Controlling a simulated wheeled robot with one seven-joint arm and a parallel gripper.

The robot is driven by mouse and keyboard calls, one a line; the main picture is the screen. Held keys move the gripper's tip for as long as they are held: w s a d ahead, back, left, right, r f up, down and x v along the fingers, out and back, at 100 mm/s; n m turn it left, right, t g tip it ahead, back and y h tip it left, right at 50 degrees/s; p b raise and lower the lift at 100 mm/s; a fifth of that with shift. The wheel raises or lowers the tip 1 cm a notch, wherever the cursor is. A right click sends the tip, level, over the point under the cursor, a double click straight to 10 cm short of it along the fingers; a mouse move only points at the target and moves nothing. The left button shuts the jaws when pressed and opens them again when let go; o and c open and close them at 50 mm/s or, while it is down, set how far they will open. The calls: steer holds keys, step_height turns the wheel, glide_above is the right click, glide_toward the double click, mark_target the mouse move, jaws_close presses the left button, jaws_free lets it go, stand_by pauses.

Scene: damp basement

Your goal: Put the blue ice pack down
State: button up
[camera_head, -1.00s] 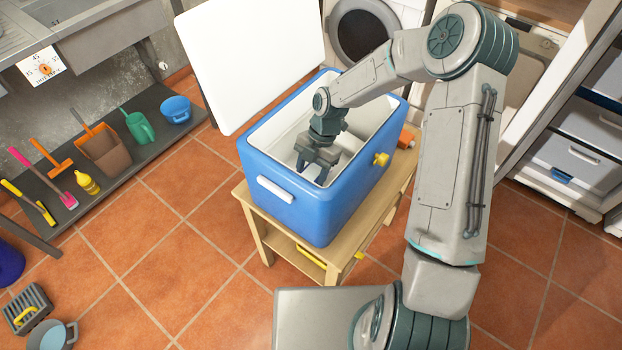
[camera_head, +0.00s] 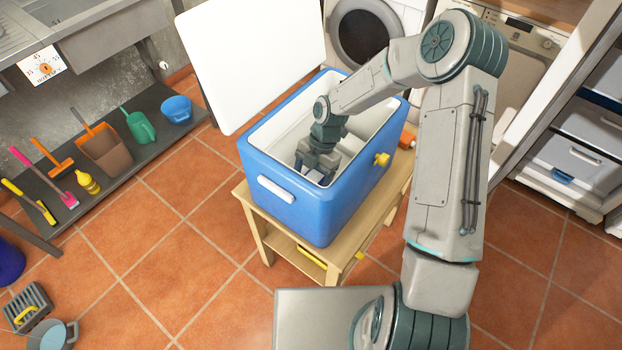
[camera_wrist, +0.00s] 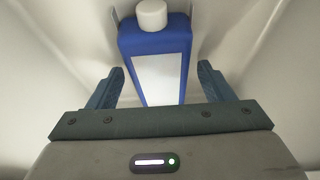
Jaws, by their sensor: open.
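The blue ice pack (camera_wrist: 184,42) shows in the wrist view, with a white cap and a pale label. It is inside the white-lined blue cooler (camera_head: 268,165), near the inner wall. My gripper (camera_wrist: 161,82) is open, with one finger to each side of the ice pack's lower part in the picture. I see a gap between each finger and the pack. In the head view my gripper (camera_head: 318,165) reaches down inside the cooler, and the ice pack is hidden there.
The cooler stands on a wooden stand (camera_head: 262,215), its white lid (camera_head: 250,60) raised behind. An orange item (camera_head: 407,139) is beside the cooler. A dark shelf (camera_head: 60,190) at left holds several tools. Red tile floor is clear between shelf and stand.

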steer(key=v, duration=1.1)
steer(key=shift+r, duration=0.4)
